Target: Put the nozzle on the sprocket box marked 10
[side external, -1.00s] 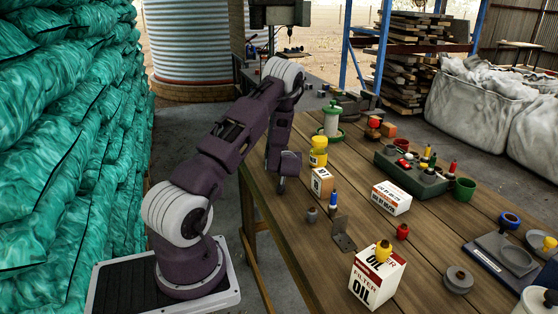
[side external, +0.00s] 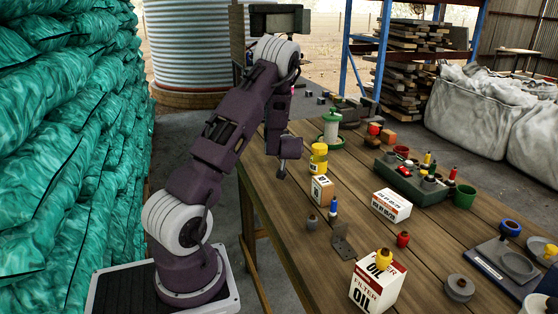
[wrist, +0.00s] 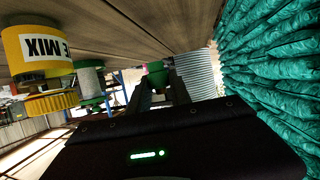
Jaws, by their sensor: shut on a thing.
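My gripper (side external: 283,178) hangs beside the near-left edge of the table, left of the yellow jar. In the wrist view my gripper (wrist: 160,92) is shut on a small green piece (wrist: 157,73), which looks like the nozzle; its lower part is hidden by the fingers. In the side view the held piece is too small to make out. A small cardboard box (side external: 322,189) with a white label stands on the table to the right of my gripper. It looks like the sprocket box, but its number is not clearly readable.
The yellow jar (side external: 318,158) and a green-and-white feeder (side external: 331,131) stand behind the cardboard box. Green sacks (side external: 65,150) fill the left.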

